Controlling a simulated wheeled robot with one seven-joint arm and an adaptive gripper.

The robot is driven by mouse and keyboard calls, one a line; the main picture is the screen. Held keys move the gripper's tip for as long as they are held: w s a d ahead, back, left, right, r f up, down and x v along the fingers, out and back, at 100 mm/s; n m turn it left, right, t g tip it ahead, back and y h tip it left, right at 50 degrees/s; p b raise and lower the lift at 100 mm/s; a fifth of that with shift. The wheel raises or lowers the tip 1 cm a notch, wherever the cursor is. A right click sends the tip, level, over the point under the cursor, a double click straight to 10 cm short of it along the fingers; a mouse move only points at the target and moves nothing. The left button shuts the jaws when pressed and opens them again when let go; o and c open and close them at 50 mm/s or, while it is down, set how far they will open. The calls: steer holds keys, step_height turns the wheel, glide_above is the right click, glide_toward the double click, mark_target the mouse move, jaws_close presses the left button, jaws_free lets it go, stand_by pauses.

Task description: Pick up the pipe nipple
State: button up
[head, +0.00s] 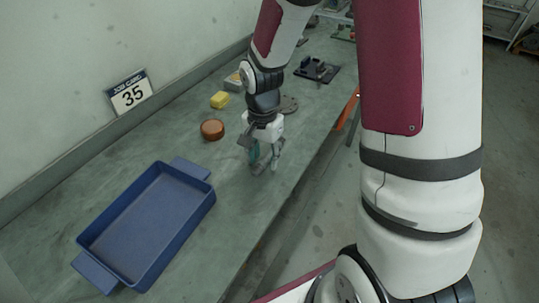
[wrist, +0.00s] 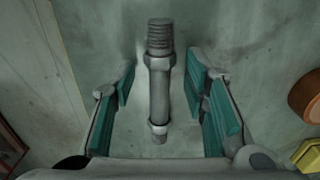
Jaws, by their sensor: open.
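The pipe nipple (wrist: 159,85) is a grey metal piece with a threaded end. In the wrist view it lies between the two teal-padded fingers of my gripper (wrist: 162,95), with a gap on each side. My gripper is open and points down at the bench. In the head view my gripper (head: 264,165) is low over the grey-green bench, right of the blue tray. The nipple is mostly hidden by the fingers there.
A blue tray (head: 208,199) stands empty at the front left of the bench (head: 262,205). A round brown object (head: 212,130) and a yellow block (head: 220,100) are left of my gripper. A dark fixture (head: 317,69) stands farther back. A job card sign (head: 130,93) leans on the wall.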

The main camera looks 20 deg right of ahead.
steer(key=shift+f, duration=0.3)
jaws_close()
steer(key=shift+r, duration=0.5)
steer(key=r, duration=0.1)
steer(key=s+r, duration=0.1)
steer(key=shift+r, duration=0.4)
steer(key=s, duration=0.6)
steer(key=s+d, duration=0.1)
steer(key=s, duration=0.2)
steer(key=shift+s+r, duration=0.25)
steer(key=shift+r, duration=0.15)
steer(key=s+p, duration=0.1)
steer(key=p, duration=0.1)
steer(key=s+p, duration=0.2)
steer(key=p, duration=0.1)
steer(key=s+p, duration=0.2)
steer(key=p, duration=0.1)
steer(key=shift+s+d+r, duration=0.1)
steer(key=shift+d+r, duration=0.15)
